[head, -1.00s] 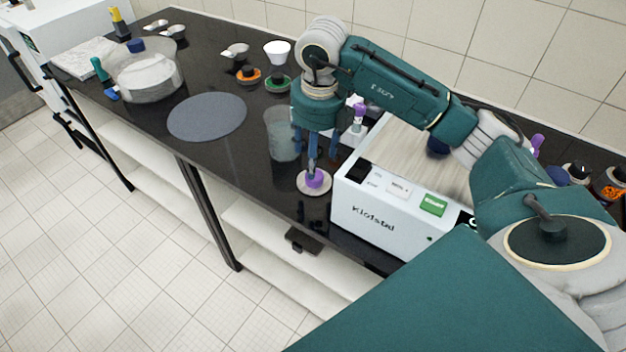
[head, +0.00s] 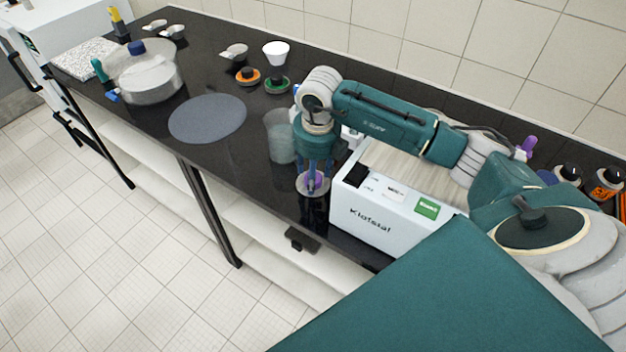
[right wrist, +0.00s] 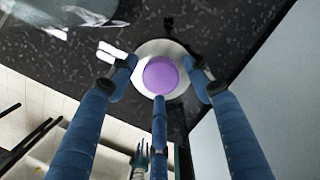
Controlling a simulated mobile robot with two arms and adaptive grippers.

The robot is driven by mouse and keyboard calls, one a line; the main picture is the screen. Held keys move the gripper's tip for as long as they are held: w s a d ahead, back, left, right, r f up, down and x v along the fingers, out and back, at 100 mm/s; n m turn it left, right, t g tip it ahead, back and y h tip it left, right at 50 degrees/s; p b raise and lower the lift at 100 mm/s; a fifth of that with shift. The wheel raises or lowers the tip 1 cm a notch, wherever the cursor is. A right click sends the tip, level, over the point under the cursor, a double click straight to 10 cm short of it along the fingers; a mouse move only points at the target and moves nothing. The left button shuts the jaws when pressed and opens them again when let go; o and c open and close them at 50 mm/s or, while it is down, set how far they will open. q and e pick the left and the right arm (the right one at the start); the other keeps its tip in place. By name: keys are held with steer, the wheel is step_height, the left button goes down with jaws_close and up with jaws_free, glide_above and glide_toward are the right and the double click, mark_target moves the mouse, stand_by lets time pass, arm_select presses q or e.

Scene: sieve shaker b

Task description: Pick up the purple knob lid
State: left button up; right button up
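The purple knob lid is a pale disc with a round purple knob. It lies on the black bench near the front edge, left of the white machine, in the head view (head: 313,189). My right gripper (head: 314,183) points straight down over it. In the right wrist view the lid (right wrist: 160,77) sits between the spread blue fingers of the right gripper (right wrist: 160,82). The fingers are open around the knob, and no closed grip shows. My left gripper is not in either current view.
The white machine (head: 380,208) stands close on the right of the lid. A clear beaker (head: 280,137) stands just behind left. A grey round mat (head: 207,118), an orange-ringed lid (head: 248,76), a green-ringed lid (head: 277,85) and a white cup (head: 276,53) are farther back.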

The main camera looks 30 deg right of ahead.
steer(key=c, duration=0.7)
steer(key=shift+o, duration=0.2)
steer(key=shift+r, duration=0.15)
